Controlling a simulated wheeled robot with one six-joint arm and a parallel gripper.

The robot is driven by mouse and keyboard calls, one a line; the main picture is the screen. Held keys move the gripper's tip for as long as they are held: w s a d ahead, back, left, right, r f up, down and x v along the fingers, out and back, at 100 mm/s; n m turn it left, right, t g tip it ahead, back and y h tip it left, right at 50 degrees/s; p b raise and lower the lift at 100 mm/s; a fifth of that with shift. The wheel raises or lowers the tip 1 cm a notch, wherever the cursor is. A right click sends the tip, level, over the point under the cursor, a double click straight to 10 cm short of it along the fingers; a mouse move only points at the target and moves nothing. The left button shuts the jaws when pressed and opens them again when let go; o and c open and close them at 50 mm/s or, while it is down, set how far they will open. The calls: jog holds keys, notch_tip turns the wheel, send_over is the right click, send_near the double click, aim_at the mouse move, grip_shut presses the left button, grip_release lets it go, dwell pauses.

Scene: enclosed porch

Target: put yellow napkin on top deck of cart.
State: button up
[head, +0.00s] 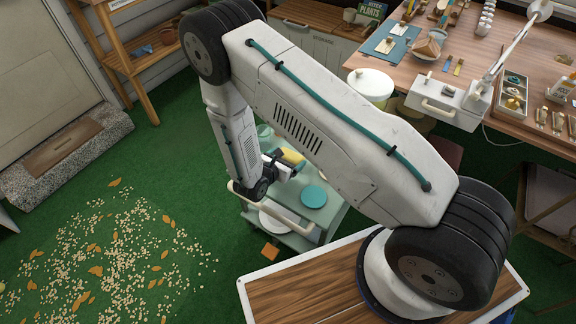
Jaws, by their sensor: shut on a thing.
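The yellow napkin (292,156) shows as a small yellow patch at the jaws of my gripper (284,166). My gripper is shut on it, and the jaws and arm hide part of it. The pale green cart (322,222) stands on the floor below my arm, with a cream push handle (275,214) at its near side. My gripper is over the cart's top deck. I cannot tell whether the napkin touches the deck. A teal round plate (314,196) lies on the deck, right of and nearer than my gripper.
A green mug (264,132) is at the cart's far side, close to my arm. A white round thing (274,222) shows under the handle. The cluttered workbench (480,50) stands at the right. Loose pellets and leaves (120,250) cover the green floor at left.

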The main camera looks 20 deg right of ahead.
jog(key=shift+f, duration=2.1)
jog(key=shift+f, duration=0.1)
jog(key=o, duration=0.7)
